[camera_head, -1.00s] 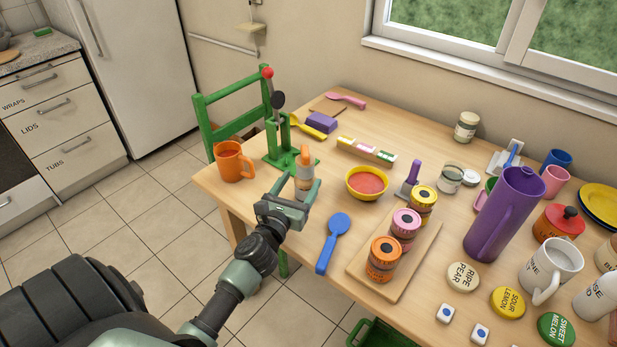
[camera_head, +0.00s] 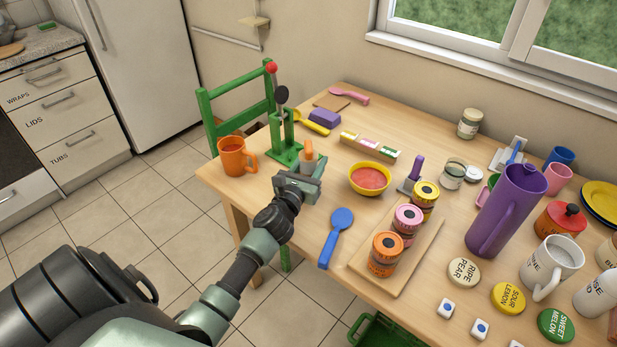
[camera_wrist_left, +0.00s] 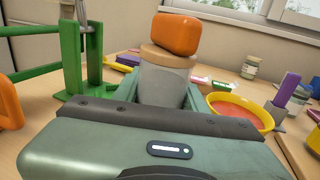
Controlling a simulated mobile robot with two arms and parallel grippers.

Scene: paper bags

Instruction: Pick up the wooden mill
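The wooden mill (camera_head: 308,152) stands upright on the table near its left edge, with an orange top, a pale wooden collar and a grey body. It also shows large in the left wrist view (camera_wrist_left: 165,82), where its lower part is hidden behind my gripper's palm. My left gripper (camera_head: 309,164) is at the mill, with one finger on each side of its body. The fingers look open around it; whether they touch it is not clear. My right gripper is not in view.
A green stand (camera_head: 284,145) with utensils is just behind the mill, and an orange mug (camera_head: 232,157) is to its left. A yellow bowl (camera_head: 370,179) of red contents is to the right. A blue spoon (camera_head: 337,236) lies in front, beside a board with stacked jars.

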